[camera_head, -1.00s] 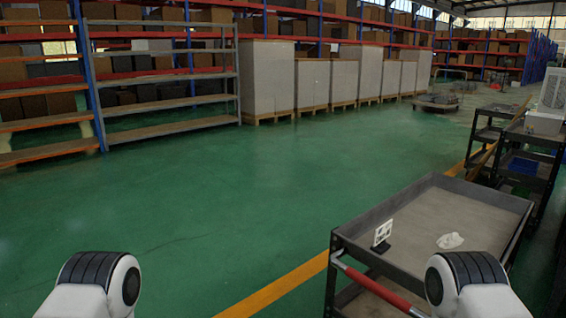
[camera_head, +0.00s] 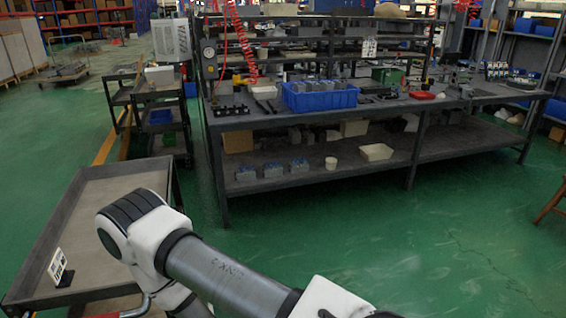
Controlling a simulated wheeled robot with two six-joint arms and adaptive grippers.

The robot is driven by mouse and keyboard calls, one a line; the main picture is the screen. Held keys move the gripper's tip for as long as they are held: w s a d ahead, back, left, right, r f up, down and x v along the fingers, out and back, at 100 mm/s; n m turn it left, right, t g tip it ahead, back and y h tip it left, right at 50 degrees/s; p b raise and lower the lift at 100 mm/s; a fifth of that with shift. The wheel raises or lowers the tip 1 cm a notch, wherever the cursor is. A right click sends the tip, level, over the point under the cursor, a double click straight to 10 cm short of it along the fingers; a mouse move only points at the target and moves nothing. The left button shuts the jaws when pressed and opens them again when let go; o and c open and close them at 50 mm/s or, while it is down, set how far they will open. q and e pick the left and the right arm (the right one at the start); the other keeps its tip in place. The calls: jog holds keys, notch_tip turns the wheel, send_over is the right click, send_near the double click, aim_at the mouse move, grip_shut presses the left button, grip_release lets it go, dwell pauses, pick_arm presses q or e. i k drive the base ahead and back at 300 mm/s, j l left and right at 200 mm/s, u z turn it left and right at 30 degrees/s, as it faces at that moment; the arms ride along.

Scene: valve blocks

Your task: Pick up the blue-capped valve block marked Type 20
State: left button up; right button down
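Several small grey blocks with blue tops sit in a row on the lower shelf of the workbench, such as the left one (camera_head: 246,173), the middle one (camera_head: 273,169) and the right one (camera_head: 299,165). They are too small to read any type mark. A blue crate (camera_head: 318,98) on the bench top holds several grey blocks. One of my arms crosses the bottom of the view, well in front of the bench. Neither of my grippers shows.
The workbench (camera_head: 450,112) spans the middle and right. A grey cart (camera_head: 78,222) with a small marker sign (camera_head: 58,266) stands at the left. Dark trolleys (camera_head: 160,108) stand behind it. Green floor (camera_head: 400,235) is clear before the bench. A stool (camera_head: 553,205) is at the right edge.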

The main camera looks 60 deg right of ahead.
aim_at(298, 166)
jog(key=l+z, duration=0.4)
jog(key=i+l+z, duration=0.2)
jog(key=l+z, duration=0.25)
jog(key=i+l+z, duration=0.2)
jog(key=l+z, duration=0.2)
jog(key=i+l+z, duration=0.1)
jog(key=i+l, duration=0.45)
jog(key=l, duration=0.25)
jog(key=i+l+z, duration=0.15)
jog(key=i+l, duration=0.45)
jog(key=l, duration=0.1)
